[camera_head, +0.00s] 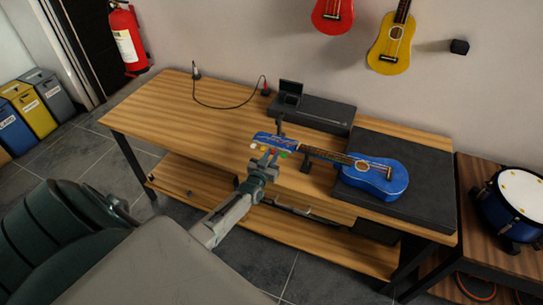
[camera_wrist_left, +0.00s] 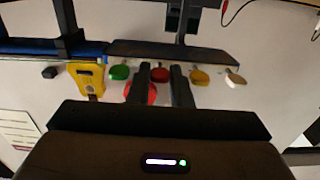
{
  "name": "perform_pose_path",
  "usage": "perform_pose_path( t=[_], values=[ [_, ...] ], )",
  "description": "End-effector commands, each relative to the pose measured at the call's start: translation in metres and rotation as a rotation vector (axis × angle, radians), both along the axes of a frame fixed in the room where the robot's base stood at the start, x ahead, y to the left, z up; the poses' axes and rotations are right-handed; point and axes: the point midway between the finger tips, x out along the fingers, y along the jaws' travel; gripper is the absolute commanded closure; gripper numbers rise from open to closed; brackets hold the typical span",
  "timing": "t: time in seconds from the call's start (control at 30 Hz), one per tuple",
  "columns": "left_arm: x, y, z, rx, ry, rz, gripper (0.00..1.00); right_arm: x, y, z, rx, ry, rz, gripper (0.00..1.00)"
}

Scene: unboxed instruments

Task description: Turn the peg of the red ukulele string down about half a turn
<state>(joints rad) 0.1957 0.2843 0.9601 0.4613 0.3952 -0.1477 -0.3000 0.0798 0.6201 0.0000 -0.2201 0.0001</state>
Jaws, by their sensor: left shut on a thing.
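The blue ukulele (camera_head: 378,177) lies on the workbench, its body on a dark mat and its neck pointing left. Its headstock (camera_head: 268,139) carries white, yellow, red and green pegs along the near edge. My left gripper (camera_head: 271,157) reaches up to these pegs from the front. In the left wrist view the red peg (camera_wrist_left: 160,74) sits between my two fingers (camera_wrist_left: 160,84), which are shut on it. The green peg (camera_wrist_left: 119,72) is left of the fingers, the yellow peg (camera_wrist_left: 199,77) and white peg (camera_wrist_left: 235,78) right of them. My right gripper is out of view.
A dark mat (camera_head: 425,208) covers the bench's right end. A dark device (camera_head: 291,89) with a box stands behind the headstock, with a cable (camera_head: 225,107) to its left. The bench's left part (camera_head: 160,105) is clear. A blue drum (camera_head: 518,205) stands at the right.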

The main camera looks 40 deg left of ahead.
Motion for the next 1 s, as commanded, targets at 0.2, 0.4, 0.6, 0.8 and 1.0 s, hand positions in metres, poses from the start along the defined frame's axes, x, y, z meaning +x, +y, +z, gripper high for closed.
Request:
perform_pose_path(
  t=[0.2, 0.4, 0.6, 0.8, 1.0],
  values=[
    [0.0, 0.0, 0.0, 0.0, 0.0, 0.0, 0.72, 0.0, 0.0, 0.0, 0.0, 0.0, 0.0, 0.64],
    [-0.003, -0.001, 0.0, 0.0, 0.001, 0.0, 0.72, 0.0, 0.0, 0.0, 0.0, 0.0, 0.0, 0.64],
    [-0.028, -0.006, -0.001, 0.0, 0.002, -0.001, 0.72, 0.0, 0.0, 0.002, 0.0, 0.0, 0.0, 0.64],
    [-0.065, -0.016, -0.001, -0.001, 0.002, -0.001, 0.72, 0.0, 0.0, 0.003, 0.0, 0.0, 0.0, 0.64],
    [-0.094, -0.022, -0.001, -0.001, 0.0, -0.001, 0.72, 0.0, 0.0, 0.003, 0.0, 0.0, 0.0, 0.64]
  ],
)
